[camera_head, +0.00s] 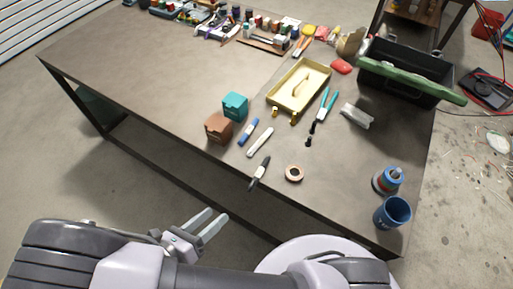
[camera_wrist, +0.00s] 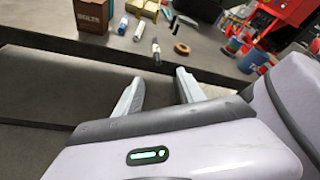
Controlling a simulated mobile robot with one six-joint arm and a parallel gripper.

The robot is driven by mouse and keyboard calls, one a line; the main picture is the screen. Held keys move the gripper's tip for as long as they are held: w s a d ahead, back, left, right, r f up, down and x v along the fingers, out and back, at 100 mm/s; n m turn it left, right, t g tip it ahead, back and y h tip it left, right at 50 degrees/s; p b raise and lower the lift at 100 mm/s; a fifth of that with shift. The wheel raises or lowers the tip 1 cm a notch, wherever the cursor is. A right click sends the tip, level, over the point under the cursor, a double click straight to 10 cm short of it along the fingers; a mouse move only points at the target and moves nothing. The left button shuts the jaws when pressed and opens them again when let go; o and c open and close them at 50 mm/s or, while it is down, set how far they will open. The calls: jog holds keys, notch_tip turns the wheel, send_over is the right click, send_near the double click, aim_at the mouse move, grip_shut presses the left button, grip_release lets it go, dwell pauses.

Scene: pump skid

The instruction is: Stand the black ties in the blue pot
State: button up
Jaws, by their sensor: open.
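The blue pot (camera_head: 392,214) stands upright near the table's right front corner, its open top showing; it also shows in the wrist view (camera_wrist: 252,61). I cannot surely identify the black ties. A slim dark item with a pale end (camera_head: 259,173) lies by the front edge, left of a tape ring, and shows in the wrist view (camera_wrist: 156,52). A small black piece (camera_head: 308,141) lies below the teal-handled pliers. My gripper (camera_head: 217,214) is open and empty, off the table's front edge and well left of the pot; its fingers show in the wrist view (camera_wrist: 160,77).
A tape ring (camera_head: 294,174), a white marker (camera_head: 260,142), brown (camera_head: 218,127) and teal (camera_head: 235,106) boxes, a yellow tray (camera_head: 273,101) and teal-handled pliers (camera_head: 327,104) lie around. A blue-and-red spool (camera_head: 388,180) stands close behind the pot.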

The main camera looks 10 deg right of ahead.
aim_at(248, 187)
jog(key=b+x, duration=0.2)
jog(key=x, duration=0.3)
jog(key=b+x, duration=0.2)
jog(key=x, duration=0.4)
jog(key=f+b+x, duration=0.1)
jog(key=b+x, duration=0.1)
jog(key=x, duration=0.4)
jog(key=shift+w+f+b, duration=0.1)
jog(key=shift+w+b, duration=0.05)
jog(key=shift+b, duration=0.2)
jog(key=shift+a, duration=0.1)
grip_shut()
